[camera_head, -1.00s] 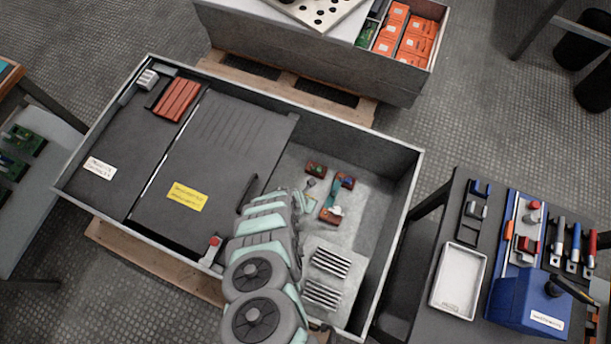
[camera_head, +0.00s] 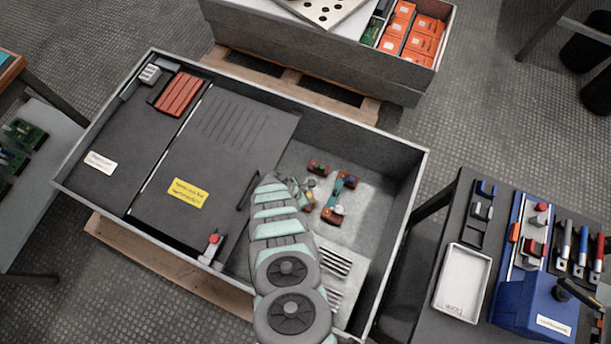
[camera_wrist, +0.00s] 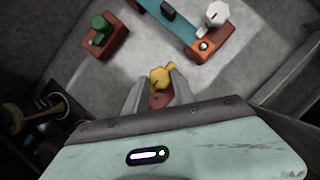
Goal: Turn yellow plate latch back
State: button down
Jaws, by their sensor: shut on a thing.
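The yellow plate latch (camera_wrist: 160,77) shows between my gripper's fingertips in the wrist view, on a reddish-brown block (camera_wrist: 159,101). My gripper (camera_wrist: 158,92) is shut on the latch, with one grey finger on each side. In the head view my arm hides most of the gripper; a small bit of yellow (camera_head: 309,184) shows beside its end, inside the open right part of the grey cabinet (camera_head: 395,240).
A teal bar (camera_wrist: 188,22) on brown blocks, with a white knob (camera_wrist: 217,14), lies just beyond the latch. A brown block with a green cap (camera_wrist: 104,38) stands to the left. Cabinet walls surround this area. A tool table (camera_head: 455,210) stands at the right.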

jog(key=shift+m, duration=0.3)
dwell(0.5)
jog(key=c, duration=1)
grip_release()
jog(key=shift+d, duration=0.1)
jog(key=shift+c, duration=0.2)
jog(key=p+v, duration=1)
jog(key=v, duration=0.1)
jog(key=shift+w+f, duration=0.15)
